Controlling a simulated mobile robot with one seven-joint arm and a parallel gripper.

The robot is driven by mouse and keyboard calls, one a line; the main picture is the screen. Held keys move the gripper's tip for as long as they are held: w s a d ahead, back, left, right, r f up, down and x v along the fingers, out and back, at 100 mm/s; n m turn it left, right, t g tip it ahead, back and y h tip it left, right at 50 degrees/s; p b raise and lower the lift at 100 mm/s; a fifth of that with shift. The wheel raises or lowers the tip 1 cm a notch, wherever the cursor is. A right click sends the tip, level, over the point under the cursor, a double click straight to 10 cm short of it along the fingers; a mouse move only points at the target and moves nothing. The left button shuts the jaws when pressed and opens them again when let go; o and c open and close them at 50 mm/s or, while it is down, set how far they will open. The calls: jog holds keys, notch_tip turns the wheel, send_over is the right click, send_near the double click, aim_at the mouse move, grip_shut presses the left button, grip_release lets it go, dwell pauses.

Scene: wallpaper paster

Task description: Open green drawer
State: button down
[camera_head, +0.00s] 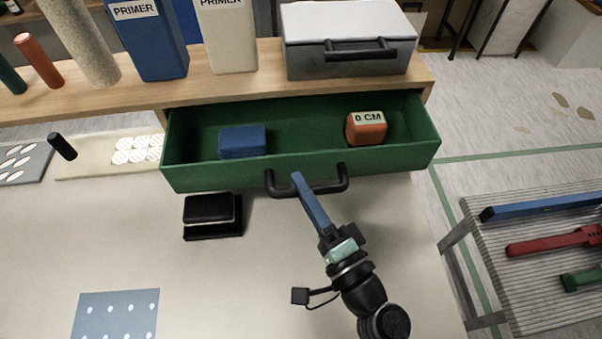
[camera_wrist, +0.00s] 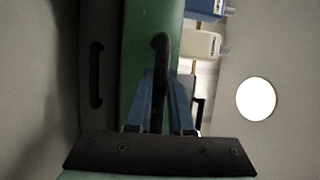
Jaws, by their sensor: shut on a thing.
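The green drawer (camera_head: 300,172) is pulled out from under the wooden bench top, and its inside shows in the head view. It holds a blue block (camera_head: 242,141) at the left and an orange block labelled "0 CM" (camera_head: 366,128) at the right. The drawer's dark bar handle (camera_head: 325,189) is on its front. My gripper (camera_head: 297,178) has its blue fingers at the handle's left half. In the wrist view, the fingers of my gripper (camera_wrist: 160,85) are on either side of the dark handle (camera_wrist: 159,60), shut on it, with the green drawer front (camera_wrist: 135,60) behind.
A grey case (camera_head: 345,55), a blue primer container (camera_head: 150,45) and a white one (camera_head: 226,40) stand on the bench top. A black box (camera_head: 211,215) lies below the drawer's left part. A ribbed rack with tools (camera_head: 500,270) stands at the right.

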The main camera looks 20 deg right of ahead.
jog(key=c, duration=0.8)
grip_release()
jog(key=b+v, duration=0.2)
jog(key=v, duration=1.1)
